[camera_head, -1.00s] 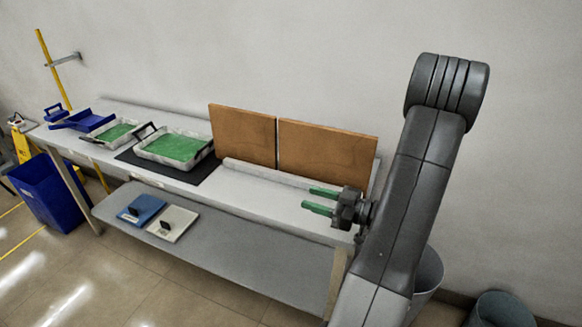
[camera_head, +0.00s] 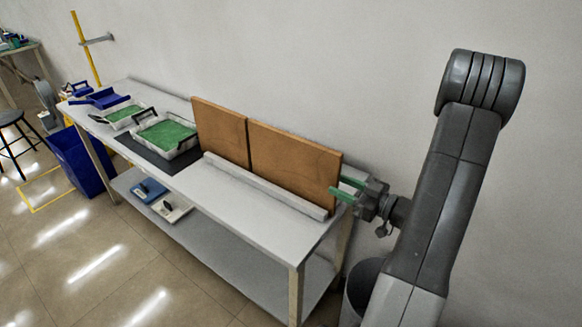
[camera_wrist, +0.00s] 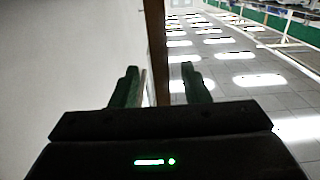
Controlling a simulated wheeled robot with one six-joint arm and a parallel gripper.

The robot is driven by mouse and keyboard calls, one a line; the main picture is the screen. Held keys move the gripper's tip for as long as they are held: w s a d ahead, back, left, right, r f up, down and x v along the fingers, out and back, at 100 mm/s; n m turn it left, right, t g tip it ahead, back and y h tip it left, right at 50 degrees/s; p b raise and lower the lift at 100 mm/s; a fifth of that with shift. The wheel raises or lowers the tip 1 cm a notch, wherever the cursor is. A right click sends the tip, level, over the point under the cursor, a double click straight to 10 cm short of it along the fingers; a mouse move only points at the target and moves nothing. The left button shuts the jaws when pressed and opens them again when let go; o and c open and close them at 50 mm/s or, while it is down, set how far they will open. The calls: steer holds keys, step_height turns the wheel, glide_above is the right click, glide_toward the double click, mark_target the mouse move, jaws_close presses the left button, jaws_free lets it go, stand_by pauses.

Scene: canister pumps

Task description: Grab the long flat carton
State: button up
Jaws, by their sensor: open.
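The long flat carton appears to be the brown flat piece standing upright on the bench: a left panel (camera_head: 220,132) and a right panel (camera_head: 294,165) with a dark seam between them. I cannot tell whether it is one piece or two. My gripper (camera_head: 345,189) is open at the right end of the right panel. In the wrist view, my open gripper (camera_wrist: 159,85) has a green finger on each side, and the brown edge (camera_wrist: 155,45) runs upright between them. I cannot tell whether the fingers touch it.
A pale long bar (camera_head: 262,186) lies along the bench in front of the panels. The bench top (camera_head: 235,203) is clear in front of it. A tray with green contents (camera_head: 198,151) stands on a dark mat to the left. The wall (camera_head: 390,90) is close behind.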

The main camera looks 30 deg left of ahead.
mark_target(322, 178)
steer(key=shift+w+a+p, duration=0.2)
steer(key=shift+a+p, duration=0.45)
steer(key=shift+a, duration=2.7)
steer(key=shift+c, duration=0.4)
jaws_close()
